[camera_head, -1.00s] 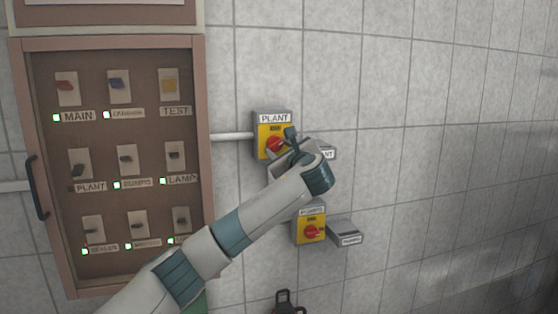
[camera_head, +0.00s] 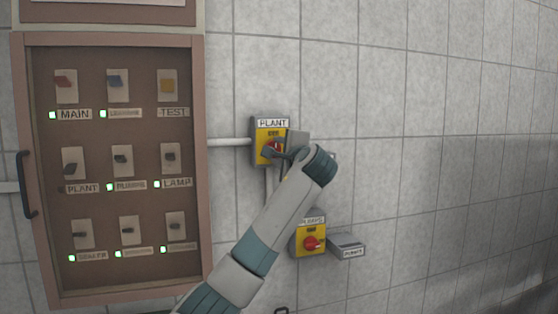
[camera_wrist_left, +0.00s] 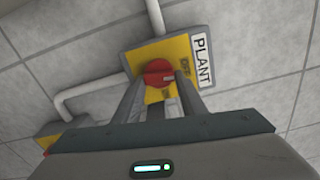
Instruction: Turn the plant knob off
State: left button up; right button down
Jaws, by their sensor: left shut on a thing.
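The plant switch box (camera_head: 258,131) is grey with a yellow plate and a PLANT label, fixed to the tiled wall. Its red plant knob (camera_head: 271,147) is partly hidden by my left gripper (camera_head: 277,155) in the head view. In the left wrist view the red knob (camera_wrist_left: 157,72) sits between the two fingertips of my left gripper (camera_wrist_left: 158,82), which is shut on it. The yellow plate and PLANT label (camera_wrist_left: 202,60) show around and beside it. My right gripper is not in view.
The pumps switch box (camera_head: 310,236) with its red knob is below, beside a small grey labelled box (camera_head: 346,246). A brown-framed breaker panel (camera_head: 203,180) with several switches and green lights stands left. The wall at right is clear.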

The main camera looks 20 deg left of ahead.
pick_arm(q)
jog(key=shift+f+n+b, duration=0.1)
jog(key=shift+n+b, duration=0.25)
jog(key=shift+n, duration=0.45)
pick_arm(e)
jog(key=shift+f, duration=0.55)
pick_arm(q)
jog(key=o, duration=1.1)
jog(key=shift+c, duration=0.2)
jog(key=shift+s, duration=0.1)
jog(key=shift+s+d+b, duration=0.3)
jog(key=shift+s+b, duration=0.05)
jog(key=b+v, duration=0.6)
jog(key=v, duration=1)
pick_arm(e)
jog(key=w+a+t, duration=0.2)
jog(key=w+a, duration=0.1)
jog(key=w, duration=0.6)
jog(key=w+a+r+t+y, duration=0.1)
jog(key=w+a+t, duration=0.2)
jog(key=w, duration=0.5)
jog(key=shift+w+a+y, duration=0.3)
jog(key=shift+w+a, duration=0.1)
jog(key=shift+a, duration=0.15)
